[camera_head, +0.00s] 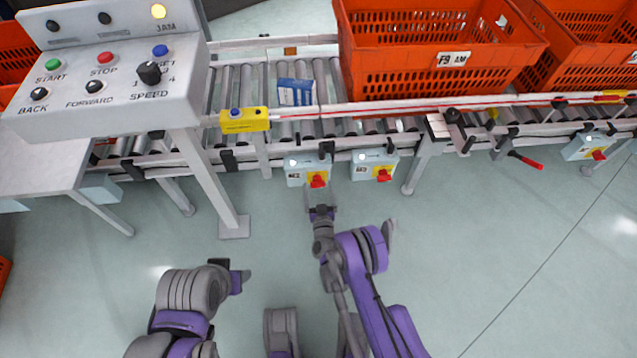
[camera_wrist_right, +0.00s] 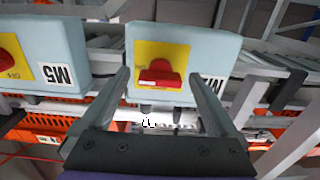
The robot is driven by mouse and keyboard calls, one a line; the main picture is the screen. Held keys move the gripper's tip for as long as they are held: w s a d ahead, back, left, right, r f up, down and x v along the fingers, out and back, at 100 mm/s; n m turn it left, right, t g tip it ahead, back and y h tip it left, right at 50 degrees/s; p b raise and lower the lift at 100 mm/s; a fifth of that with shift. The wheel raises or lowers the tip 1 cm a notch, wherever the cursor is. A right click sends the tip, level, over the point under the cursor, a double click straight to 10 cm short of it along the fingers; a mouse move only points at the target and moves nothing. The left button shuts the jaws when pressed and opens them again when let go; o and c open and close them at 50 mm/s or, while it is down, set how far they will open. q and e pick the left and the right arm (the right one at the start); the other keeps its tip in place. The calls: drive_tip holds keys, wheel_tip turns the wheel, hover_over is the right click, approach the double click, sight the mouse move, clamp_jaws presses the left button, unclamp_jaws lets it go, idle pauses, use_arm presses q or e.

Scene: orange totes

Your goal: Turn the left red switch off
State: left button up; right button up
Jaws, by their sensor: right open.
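The left red switch (camera_head: 318,181) is a red knob on a yellow plate, on a pale blue box (camera_head: 294,174) under the conveyor's front rail. The right wrist view, which is upside down, shows this knob (camera_wrist_right: 160,76) between the fingers. My right gripper (camera_head: 320,205) is just in front of that box, and its fingers (camera_wrist_right: 158,85) are open, one on each side of the knob; contact is not clear. A second red switch (camera_head: 384,175) is on a like box just to the right. My left gripper (camera_head: 238,278) is low at the left, its jaws unclear.
A control panel (camera_head: 110,70) stands at the left on legs. The floor in front is clear.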

drive_tip(key=shift+s, duration=0.1)
drive_tip(key=shift+c, duration=0.3)
drive_tip(key=c, duration=1.3)
drive_tip(key=shift+n, duration=0.4)
drive_tip(key=n+p, duration=0.1)
drive_tip(key=n, duration=0.7)
drive_tip(key=shift+r, duration=0.1)
drive_tip(key=n, duration=0.4)
drive_tip(key=shift+n, duration=0.4)
drive_tip(key=n, duration=0.4)
drive_tip(key=shift+n, duration=0.3)
